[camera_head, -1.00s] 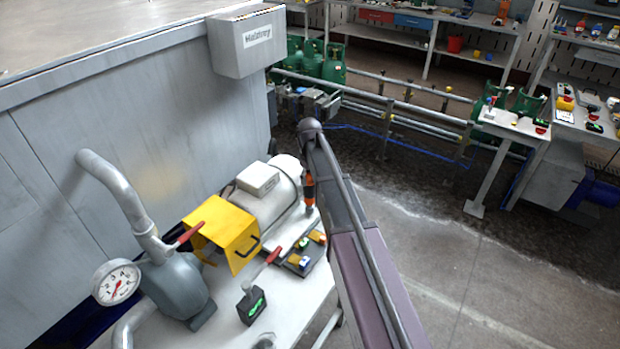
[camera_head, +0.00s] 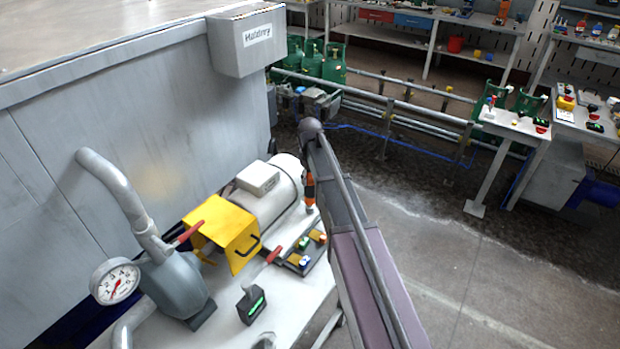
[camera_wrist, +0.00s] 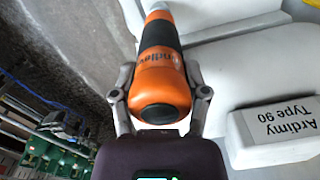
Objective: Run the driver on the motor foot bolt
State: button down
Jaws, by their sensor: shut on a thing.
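My gripper (camera_wrist: 162,95) is shut on an orange and black driver (camera_wrist: 158,72), which fills the middle of the wrist view. The driver points away from the camera, and its tip runs off the top edge. In the head view the driver (camera_head: 309,190) shows as a small orange and black piece beside my arm, near the right end of the motor. The motor (camera_head: 272,195) is a white cylinder with a box on top. In the wrist view its box (camera_wrist: 275,135) reads "Ardlmy Type 90". I cannot make out the foot bolt in either view.
A yellow guard (camera_head: 222,232) sits left of the motor, beside a grey pump (camera_head: 178,285) and a gauge (camera_head: 116,281). A switch panel (camera_head: 303,257) and a black box with a green display (camera_head: 251,304) lie in front. Open floor is at right.

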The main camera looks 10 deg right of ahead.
jog(key=shift+f+b, duration=0.45)
jog(key=shift+f, duration=0.05)
dwell(0.4)
jog(key=shift+r, duration=0.15)
dwell(0.4)
dwell(0.7)
jog(key=shift+s, duration=0.15)
dwell(0.4)
jog(key=shift+a+r, duration=0.1)
jog(key=shift+r, duration=0.05)
dwell(0.4)
jog(key=shift+r+p, duration=0.1)
jog(key=shift+p, duration=0.35)
jog(key=shift+r+p, duration=1.45)
jog(key=shift+r, duration=0.15)
